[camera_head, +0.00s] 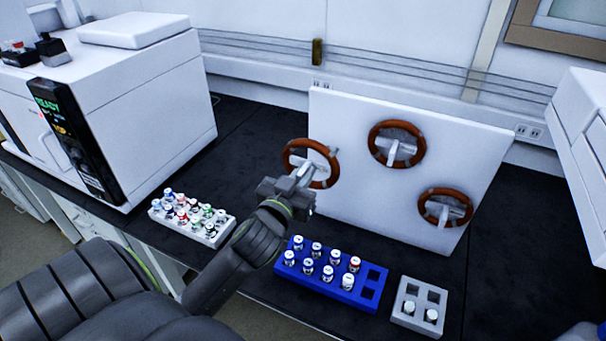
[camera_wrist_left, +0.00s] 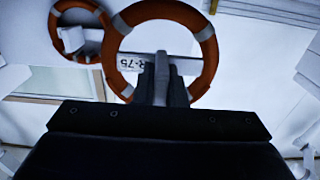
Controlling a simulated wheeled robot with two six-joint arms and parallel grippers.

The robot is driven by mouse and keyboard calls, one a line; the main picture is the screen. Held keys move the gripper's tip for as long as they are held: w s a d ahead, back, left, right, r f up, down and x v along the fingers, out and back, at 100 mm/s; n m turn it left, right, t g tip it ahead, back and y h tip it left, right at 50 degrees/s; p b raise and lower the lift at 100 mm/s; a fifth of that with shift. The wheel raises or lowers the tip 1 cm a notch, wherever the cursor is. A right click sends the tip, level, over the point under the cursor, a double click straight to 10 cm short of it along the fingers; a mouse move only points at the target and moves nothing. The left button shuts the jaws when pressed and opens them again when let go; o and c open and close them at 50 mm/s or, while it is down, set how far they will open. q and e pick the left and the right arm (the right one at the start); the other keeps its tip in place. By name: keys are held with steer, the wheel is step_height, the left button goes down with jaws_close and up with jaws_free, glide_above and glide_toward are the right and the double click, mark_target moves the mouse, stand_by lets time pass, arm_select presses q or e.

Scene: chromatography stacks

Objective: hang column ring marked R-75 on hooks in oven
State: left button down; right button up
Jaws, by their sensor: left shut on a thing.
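The column ring marked R-75 is an orange-brown ring (camera_head: 291,150) with grey clips. It also shows in the left wrist view (camera_wrist_left: 209,60), where the label partly reads "R-75" behind my fingers. My left gripper (camera_head: 304,178) is shut on the grey bar across this ring. The ring is in front of the left part of a white upright board; whether it touches the board I cannot tell. A white instrument (camera_head: 150,95) with a "READY" display stands at the far left. No oven interior or hooks show. My right gripper is not in view.
Two similar rings, one upper (camera_head: 397,123) and one lower right (camera_head: 447,190), are on the white board (camera_head: 350,120). A white vial rack (camera_head: 205,238), a blue vial rack (camera_head: 325,288) and a grey rack (camera_head: 418,289) stand on the black bench in front.

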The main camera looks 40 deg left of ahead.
arm_select(q)
steer(key=shift+p+v, duration=0.35)
steer(key=shift+v, duration=2.65)
steer(key=p+v, duration=0.7)
steer(key=v, duration=1)
